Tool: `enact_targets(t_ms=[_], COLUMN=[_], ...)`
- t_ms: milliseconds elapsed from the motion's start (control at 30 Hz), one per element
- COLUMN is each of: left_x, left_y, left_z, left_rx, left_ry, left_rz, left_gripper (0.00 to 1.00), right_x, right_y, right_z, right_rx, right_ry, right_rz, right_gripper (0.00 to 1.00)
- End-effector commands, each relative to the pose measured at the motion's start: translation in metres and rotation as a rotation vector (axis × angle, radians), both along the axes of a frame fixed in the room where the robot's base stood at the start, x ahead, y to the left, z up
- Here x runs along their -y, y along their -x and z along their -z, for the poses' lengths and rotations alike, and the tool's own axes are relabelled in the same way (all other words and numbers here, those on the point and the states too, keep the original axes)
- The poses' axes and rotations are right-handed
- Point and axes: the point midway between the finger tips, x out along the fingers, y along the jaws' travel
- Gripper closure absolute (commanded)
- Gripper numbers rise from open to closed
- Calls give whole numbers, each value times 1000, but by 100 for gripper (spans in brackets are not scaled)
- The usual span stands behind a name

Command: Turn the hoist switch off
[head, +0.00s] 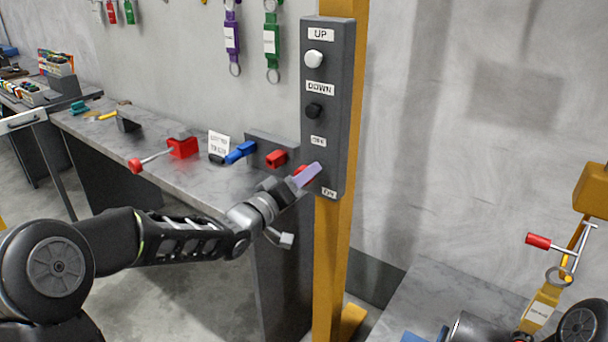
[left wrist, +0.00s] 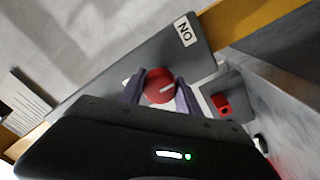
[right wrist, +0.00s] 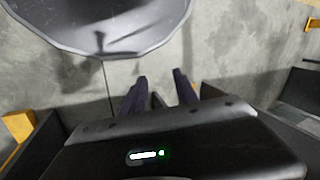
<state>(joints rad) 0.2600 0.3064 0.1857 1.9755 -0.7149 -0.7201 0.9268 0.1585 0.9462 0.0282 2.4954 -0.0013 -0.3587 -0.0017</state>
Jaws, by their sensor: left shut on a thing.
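The hoist control panel (head: 328,160) is a tall dark box on a yellow post, labelled UP, DOWN, OFF and ON from top to bottom. The switch is a round red knob (left wrist: 159,86) with a white line, set between the OFF and ON labels. My left gripper (head: 306,175) is at the knob, with its fingers on either side and shut on it; in the head view they hide most of it. In the left wrist view the white line points right and slightly up, and the ON label (left wrist: 185,29) is above. My right gripper (right wrist: 158,82) is open and empty.
A grey workbench (head: 205,185) stands left of the post, with a red lever box (head: 182,147) and blue and red parts. Tagged keys hang on the wall.

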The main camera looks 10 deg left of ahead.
Motion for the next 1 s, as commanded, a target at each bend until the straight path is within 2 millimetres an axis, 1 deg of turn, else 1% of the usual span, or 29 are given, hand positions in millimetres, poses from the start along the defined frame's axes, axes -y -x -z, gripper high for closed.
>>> enact_targets(t_ms=[500,533,767,1000], left_x=[1,1,0,0], left_y=[0,0,0,0], left_z=[1,1,1,0], left_rx=[-12,-12,-11,-10], left_ry=[24,24,23,22], left_rz=[2,2,1,0], left_gripper=[100,58,39,39], right_x=[0,0,0,0], right_y=[0,0,0,0], right_z=[-1,-1,-1,-1], right_rx=[0,0,0,0], right_ry=[0,0,0,0], right_rz=[0,0,0,0], right_gripper=[64,64,64,64])
